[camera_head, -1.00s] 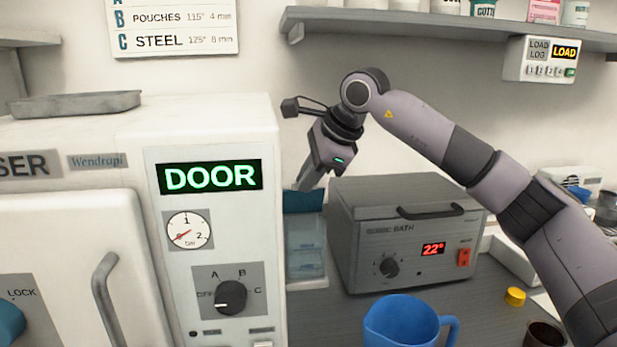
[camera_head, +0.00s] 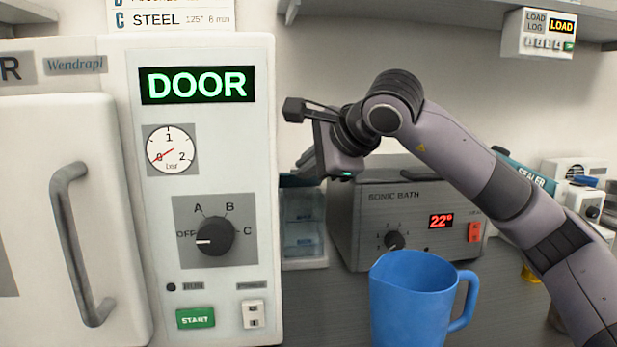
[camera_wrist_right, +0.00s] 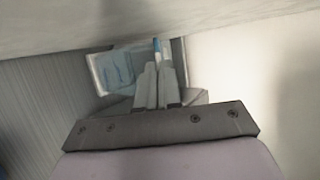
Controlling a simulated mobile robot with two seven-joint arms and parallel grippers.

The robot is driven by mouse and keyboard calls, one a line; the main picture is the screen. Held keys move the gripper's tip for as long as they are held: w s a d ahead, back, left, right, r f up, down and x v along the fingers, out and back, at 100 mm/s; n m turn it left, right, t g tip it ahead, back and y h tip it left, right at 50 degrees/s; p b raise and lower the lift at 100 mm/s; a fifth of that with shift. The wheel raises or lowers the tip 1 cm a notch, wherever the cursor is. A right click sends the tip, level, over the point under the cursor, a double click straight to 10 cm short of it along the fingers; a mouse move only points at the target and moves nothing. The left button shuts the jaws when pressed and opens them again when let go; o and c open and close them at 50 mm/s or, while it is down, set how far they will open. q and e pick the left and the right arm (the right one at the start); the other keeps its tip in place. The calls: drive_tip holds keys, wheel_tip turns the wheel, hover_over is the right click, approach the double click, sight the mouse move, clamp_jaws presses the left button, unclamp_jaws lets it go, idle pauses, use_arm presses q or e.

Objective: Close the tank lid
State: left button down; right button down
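I cannot tell for sure which part is the tank lid. The grey sonic bath (camera_head: 375,225) stands on the counter, its display reading 22; my right arm covers most of its top and any lid there. The white steriliser (camera_head: 100,50) at the left shows DOOR, and its top is mostly out of frame. My right gripper (camera_head: 304,168) is between the steriliser's side and the bath, above a clear box (camera_head: 302,222). In the right wrist view its fingers (camera_wrist_right: 158,85) lie close together with nothing visible between them, the clear box (camera_wrist_right: 118,68) beyond. My left gripper is not in view.
A blue jug (camera_head: 410,300) stands on the counter in front of the bath. The steriliser's door handle (camera_head: 75,245) sticks out at the left. A shelf (camera_head: 400,12) and a load log box (camera_head: 540,35) are on the wall above. A sealer (camera_head: 525,175) is at the right.

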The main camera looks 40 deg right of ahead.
drive_tip(key=shift+s+a+f+b, duration=0.1)
drive_tip(key=shift+s+f+b, duration=0.15)
drive_tip(key=shift+f, duration=0.45)
drive_tip(key=c, duration=1.3)
unclamp_jaws()
drive_tip(key=v, duration=0.7)
